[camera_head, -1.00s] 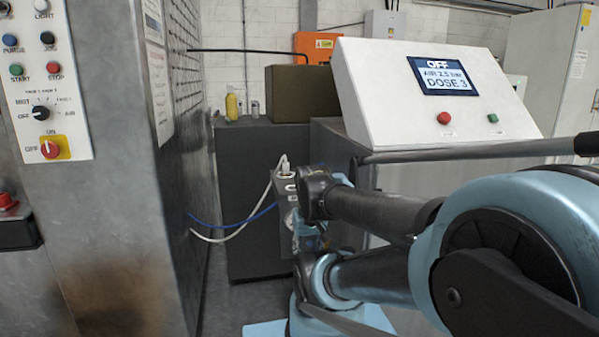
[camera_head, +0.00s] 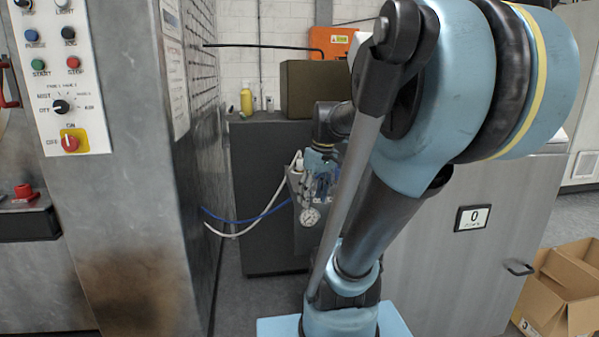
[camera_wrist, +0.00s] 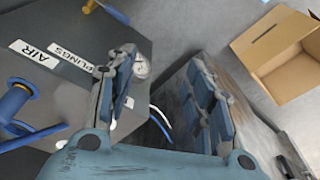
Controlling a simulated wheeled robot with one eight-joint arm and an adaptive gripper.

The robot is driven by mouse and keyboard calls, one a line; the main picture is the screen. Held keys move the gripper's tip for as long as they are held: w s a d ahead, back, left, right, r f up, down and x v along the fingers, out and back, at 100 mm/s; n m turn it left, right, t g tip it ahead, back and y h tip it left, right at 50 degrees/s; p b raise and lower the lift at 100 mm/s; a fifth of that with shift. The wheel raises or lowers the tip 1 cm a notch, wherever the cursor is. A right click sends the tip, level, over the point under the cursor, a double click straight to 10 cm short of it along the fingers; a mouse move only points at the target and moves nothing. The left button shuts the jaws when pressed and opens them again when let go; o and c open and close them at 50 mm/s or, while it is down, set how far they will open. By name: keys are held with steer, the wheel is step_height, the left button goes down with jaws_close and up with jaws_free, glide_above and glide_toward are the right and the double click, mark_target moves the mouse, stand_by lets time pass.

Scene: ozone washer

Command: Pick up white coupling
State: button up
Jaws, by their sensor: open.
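The white hose (camera_head: 235,235) curves up in the head view to a pale end piece (camera_head: 298,162), which may be the white coupling; it is small and partly hidden beside the grey unit with the pressure gauge (camera_head: 309,217). In the wrist view my gripper (camera_wrist: 162,88) is open, with its two blue-padded fingers spread and nothing between them that I can make out as held. The gauge (camera_wrist: 142,68) shows just beyond the left finger. A short piece of white hose (camera_wrist: 160,117) shows between the fingers. I cannot make out the white coupling in the wrist view.
A grey box labelled AIR and COUPLINGS (camera_wrist: 58,55) fills the wrist view's left, with a blue fitting (camera_wrist: 14,103) near it. An open cardboard box (camera_head: 565,290) stands on the floor at right. The steel washer cabinet (camera_head: 130,200) is at left. A blue hose (camera_head: 250,218) hangs nearby.

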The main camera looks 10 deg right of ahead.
steer(key=w+d+r+n+y, duration=0.15)
steer(key=w+r+n, duration=0.5)
steer(key=w, duration=0.65)
steer(key=n+y, duration=0.2)
steer(key=n, duration=0.2)
glide_toward(300, 162)
steer(key=shift+m+h, duration=0.25)
steer(key=shift+h, duration=0.1)
steer(key=x, duration=0.3)
steer(key=w+x, duration=0.1)
steer(key=x, duration=0.6)
steer(key=shift+w+a+f, duration=0.1)
steer(key=shift+w+f, duration=0.05)
steer(key=shift+w, duration=0.1)
jaws_close()
